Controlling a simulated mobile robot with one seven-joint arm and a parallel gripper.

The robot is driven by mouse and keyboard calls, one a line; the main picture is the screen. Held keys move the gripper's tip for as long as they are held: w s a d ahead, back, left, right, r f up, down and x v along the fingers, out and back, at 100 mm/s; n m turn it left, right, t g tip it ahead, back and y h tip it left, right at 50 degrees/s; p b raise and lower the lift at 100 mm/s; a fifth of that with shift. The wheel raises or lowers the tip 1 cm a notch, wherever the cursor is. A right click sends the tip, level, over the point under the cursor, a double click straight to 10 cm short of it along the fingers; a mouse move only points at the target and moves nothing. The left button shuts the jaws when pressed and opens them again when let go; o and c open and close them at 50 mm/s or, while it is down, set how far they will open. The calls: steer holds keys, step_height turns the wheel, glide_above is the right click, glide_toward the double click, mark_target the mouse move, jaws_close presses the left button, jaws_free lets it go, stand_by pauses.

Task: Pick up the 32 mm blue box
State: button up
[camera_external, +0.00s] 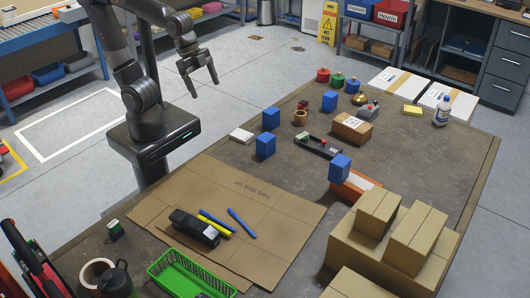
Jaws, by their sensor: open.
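Several blue boxes stand on the brown table (440,170). One blue box (271,119) is near the table's left edge, and another blue box (265,146) is just in front of it. A third blue box (329,101) is farther back, by small round-topped items. Another blue box (340,168) is at the middle right, beside or on an orange item; I cannot tell which. They look alike in size, so I cannot tell which is the 32 mm one. My gripper (203,89) is open and empty, raised up and left of the boxes, fingers pointing down.
A black tray (318,146) and a small cardboard box (352,128) stand amid the blue boxes. Large cartons (384,248) are stacked at the front right. Flat cardboard (268,205) with a black tool and pens, and a green basket (190,275), are in front. The right side is mostly clear.

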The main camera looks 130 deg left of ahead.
steer(key=w+a+f+g, duration=0.1)
steer(key=w+a+f, duration=0.2)
steer(key=a, duration=0.4)
steer(key=w+a+f+g, duration=0.1)
steer(key=w+a+f, duration=0.2)
steer(key=a, duration=0.5)
steer(key=g, duration=0.2)
glide_above(271, 110)
steer(key=d, duration=0.1)
steer(key=shift+h, duration=0.4)
steer(key=f, duration=1)
steer(key=shift+w+f, duration=0.3)
steer(key=shift+f, duration=0.1)
steer(key=shift+a+f, duration=0.15)
steer(key=shift+f, duration=0.2)
step_height(271, 110, down, 5)
steer(key=shift+s+f, duration=0.1)
steer(key=f, duration=0.5)
steer(key=shift+a+f, duration=0.1)
steer(key=shift+a, duration=0.2)
steer(key=c, duration=1.1)
steer(key=shift+c, duration=0.2)
